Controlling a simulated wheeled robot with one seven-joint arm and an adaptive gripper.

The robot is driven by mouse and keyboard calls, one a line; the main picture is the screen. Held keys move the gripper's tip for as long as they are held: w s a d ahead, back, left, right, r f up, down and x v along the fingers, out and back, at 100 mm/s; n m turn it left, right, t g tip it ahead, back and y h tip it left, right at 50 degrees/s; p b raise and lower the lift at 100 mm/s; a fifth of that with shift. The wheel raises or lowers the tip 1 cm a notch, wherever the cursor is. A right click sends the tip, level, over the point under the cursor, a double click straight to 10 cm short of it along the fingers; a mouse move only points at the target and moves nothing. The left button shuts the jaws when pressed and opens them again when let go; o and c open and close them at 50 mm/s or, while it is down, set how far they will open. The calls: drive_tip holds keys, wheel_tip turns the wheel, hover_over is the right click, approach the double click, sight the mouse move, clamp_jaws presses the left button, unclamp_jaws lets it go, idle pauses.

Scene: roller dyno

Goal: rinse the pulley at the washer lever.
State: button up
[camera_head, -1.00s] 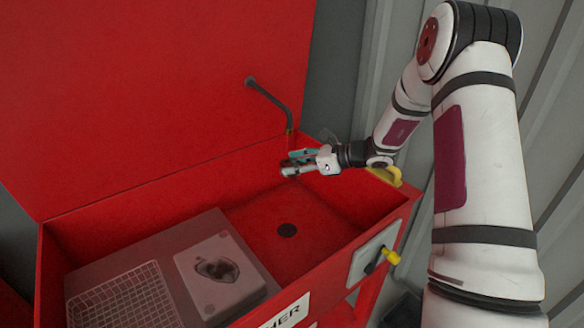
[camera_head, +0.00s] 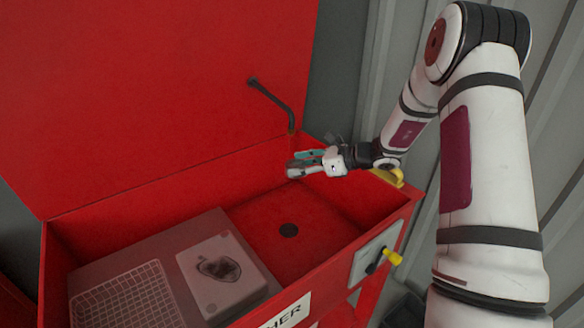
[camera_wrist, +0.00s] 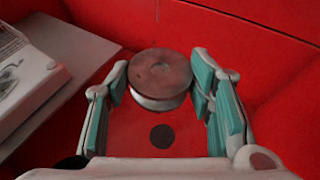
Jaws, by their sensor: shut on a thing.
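The pulley (camera_wrist: 160,78) is a round, grey metal disc with a small centre hole. In the wrist view it sits between the teal finger pads of my gripper (camera_wrist: 160,85), which is shut on it. The pulley is hard to make out there. The washer lever (camera_head: 391,257) has a yellow handle and is on a pale plate at the basin's front right. No water is clearly visible.
A wire basket (camera_head: 128,298) and a pale box-like block (camera_head: 222,272) rest on a grey shelf in the basin's left part. A dark round drain (camera_head: 288,230) lies in the bare floor. A yellow piece (camera_head: 388,177) is at the right rim, close under my wrist. The red lid stands open behind.

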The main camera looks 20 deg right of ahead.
drive_tip(key=shift+w+a, duration=0.15)
drive_tip(key=shift+w+a, duration=0.25)
drive_tip(key=shift+w, duration=0.05)
idle(0.3)
drive_tip(key=s+a+p, duration=0.2)
drive_tip(key=s+a, duration=0.3)
drive_tip(key=a, duration=0.1)
drive_tip(key=shift+s, duration=0.15)
idle(0.7)
drive_tip(key=shift+r, duration=0.1)
idle(1.1)
drive_tip(key=s+a+r+p, duration=0.3)
drive_tip(key=r, duration=0.1)
drive_tip(key=shift+s+a+p, duration=0.15)
drive_tip(key=shift+a+p, duration=0.2)
drive_tip(key=shift+f, duration=0.1)
idle(0.6)
